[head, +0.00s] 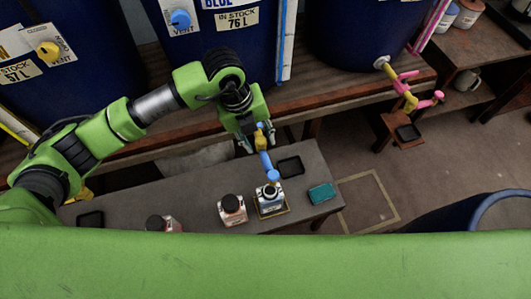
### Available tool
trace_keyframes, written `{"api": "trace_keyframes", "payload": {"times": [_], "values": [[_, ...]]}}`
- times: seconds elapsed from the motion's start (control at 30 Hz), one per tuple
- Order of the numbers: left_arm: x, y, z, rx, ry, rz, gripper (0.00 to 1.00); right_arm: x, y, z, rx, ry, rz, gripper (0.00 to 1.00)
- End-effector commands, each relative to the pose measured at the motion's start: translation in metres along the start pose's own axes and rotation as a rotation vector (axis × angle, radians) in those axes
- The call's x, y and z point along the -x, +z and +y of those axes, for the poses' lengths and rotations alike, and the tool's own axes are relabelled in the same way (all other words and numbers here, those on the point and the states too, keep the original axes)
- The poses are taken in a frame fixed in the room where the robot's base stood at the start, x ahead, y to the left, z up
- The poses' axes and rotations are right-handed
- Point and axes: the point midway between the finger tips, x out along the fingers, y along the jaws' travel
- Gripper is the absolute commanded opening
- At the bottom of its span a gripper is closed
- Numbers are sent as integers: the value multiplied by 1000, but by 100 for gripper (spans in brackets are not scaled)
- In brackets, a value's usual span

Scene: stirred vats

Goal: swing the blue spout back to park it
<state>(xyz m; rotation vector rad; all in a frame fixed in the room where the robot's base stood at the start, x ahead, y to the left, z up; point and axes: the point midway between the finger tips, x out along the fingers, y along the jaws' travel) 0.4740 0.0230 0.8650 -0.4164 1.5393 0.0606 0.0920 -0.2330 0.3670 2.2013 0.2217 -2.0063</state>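The blue spout (266,163) shows in the head view, below the dark blue middle vat. It points toward the front, with its tip over a glass bottle (270,199) with a dark top. A yellow tap part (261,138) joins the spout at its back end. My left gripper (257,139) reaches down at this back end, its fingers spread on either side of the yellow part. Whether a finger touches the spout cannot be told. My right gripper is not in view.
The grey bench (318,170) holds a second bottle (232,209), a teal sponge-like block (322,193) and a dark square pad (290,166). A pink spout (407,88) sticks out from the right vat (360,40). A blue barrel (500,212) stands at the lower right.

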Motion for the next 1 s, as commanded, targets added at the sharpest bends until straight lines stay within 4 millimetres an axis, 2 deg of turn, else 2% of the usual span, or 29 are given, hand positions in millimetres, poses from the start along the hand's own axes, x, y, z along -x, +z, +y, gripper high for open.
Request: {"api": "trace_keyframes", "payload": {"times": [0.13,0.27,0.7,0.83,1.0], "values": [[-5,7,8,10,36,-26,35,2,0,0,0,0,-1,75],[-23,6,8,9,35,-22,35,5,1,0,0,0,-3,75],[-112,8,10,8,30,-22,35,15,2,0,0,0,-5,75],[-127,8,10,7,29,-22,35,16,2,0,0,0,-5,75],[-135,9,10,7,28,-23,35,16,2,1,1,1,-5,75]]}}
